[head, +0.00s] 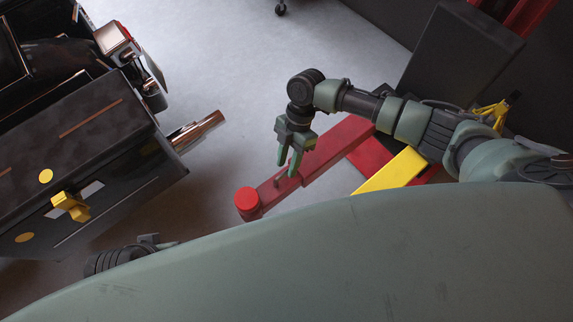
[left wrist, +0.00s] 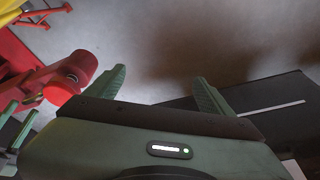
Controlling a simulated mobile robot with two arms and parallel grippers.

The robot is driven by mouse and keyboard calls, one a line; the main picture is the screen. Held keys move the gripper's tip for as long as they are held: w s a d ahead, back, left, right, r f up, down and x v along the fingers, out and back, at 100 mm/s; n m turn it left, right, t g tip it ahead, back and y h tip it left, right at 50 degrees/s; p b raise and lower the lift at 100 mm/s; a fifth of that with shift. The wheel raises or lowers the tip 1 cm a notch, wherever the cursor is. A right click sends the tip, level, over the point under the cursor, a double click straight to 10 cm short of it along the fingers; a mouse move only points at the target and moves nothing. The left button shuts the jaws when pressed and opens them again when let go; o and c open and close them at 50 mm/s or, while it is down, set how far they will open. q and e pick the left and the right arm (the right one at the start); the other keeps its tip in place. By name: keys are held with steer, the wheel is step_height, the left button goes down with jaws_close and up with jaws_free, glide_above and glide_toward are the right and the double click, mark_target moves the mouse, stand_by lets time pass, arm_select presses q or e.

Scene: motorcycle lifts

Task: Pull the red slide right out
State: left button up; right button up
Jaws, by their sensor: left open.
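The red slide (head: 272,192) is a darker red bar with a round bright red pad (head: 246,199) at its free end. It sticks out toward the left from a wider red lift arm (head: 338,148). A small upright peg shows on it near my right fingertips. My right gripper (head: 288,169) points down over the slide with its two green fingers apart; I cannot tell whether they touch it. In the left wrist view, the pad (left wrist: 57,92) is at the left, and my left gripper (left wrist: 157,84) is open and empty, to the right of the pad.
A dark motorcycle with a box-like case (head: 90,150) and a yellow latch (head: 71,206) stands at the left. A yellow bar (head: 392,171) lies right of the lift arm, near a dark lift post (head: 460,55). Grey floor (head: 235,75) is clear between them.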

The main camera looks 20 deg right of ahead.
steer(key=shift+s+a+f, duration=0.2)
steer(key=shift+s+f, duration=0.05)
steer(key=shift+f, duration=0.35)
jaws_close()
stand_by(1.1)
